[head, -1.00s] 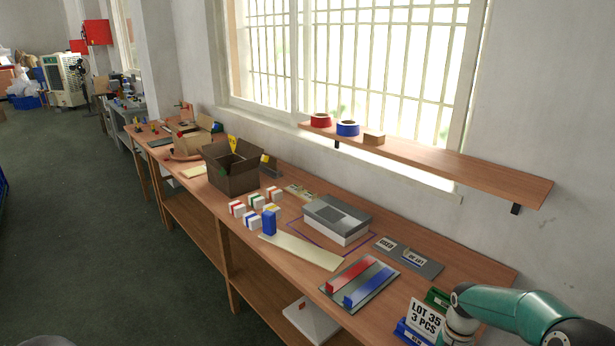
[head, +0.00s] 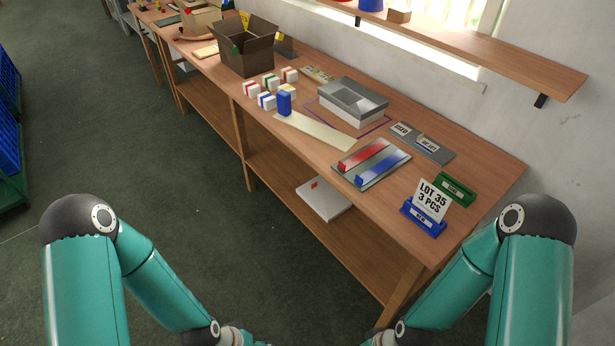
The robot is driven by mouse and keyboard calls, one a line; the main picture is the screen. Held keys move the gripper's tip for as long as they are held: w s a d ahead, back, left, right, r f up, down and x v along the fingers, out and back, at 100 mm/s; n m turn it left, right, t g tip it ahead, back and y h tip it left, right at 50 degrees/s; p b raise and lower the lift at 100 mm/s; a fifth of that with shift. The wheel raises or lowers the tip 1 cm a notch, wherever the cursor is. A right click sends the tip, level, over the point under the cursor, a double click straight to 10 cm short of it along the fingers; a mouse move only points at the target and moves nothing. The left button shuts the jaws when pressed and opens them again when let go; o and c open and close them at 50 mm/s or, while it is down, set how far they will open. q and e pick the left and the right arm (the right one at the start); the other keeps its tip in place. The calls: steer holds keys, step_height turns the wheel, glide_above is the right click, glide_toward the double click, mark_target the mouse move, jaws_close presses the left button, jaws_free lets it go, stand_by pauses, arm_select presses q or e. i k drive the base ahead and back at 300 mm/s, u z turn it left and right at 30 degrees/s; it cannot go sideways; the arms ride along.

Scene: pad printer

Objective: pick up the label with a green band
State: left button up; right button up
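I cannot clearly make out a label with a green band. A small flat sheet with printed patches (head: 317,75) lies on the bench behind the white boxes, too small to read. One small white box with a green band (head: 271,82) stands among several white boxes with red, blue or yellow bands. Both my arms reach down past the bottom edge of the head view. Neither gripper is in the picture.
The wooden bench (head: 462,165) carries an open cardboard box (head: 246,57), a grey-and-white case (head: 350,104), a plate with red and blue bars (head: 371,165), a blue holder with a LOT 35 card (head: 424,219) and a green holder (head: 455,190). A wall shelf (head: 480,50) overhangs behind.

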mark_target(310, 69)
steer(key=u, duration=0.55)
steer(key=k, duration=1.3)
steer(key=u, duration=0.8)
steer(key=i, duration=0.9)
steer(key=u, duration=0.4)
steer(key=i, duration=2.7)
steer(key=z, duration=0.95)
steer(key=i, duration=1.05)
steer(key=z, duration=1.1)
steer(key=i, duration=0.65)
steer(key=z, duration=0.45)
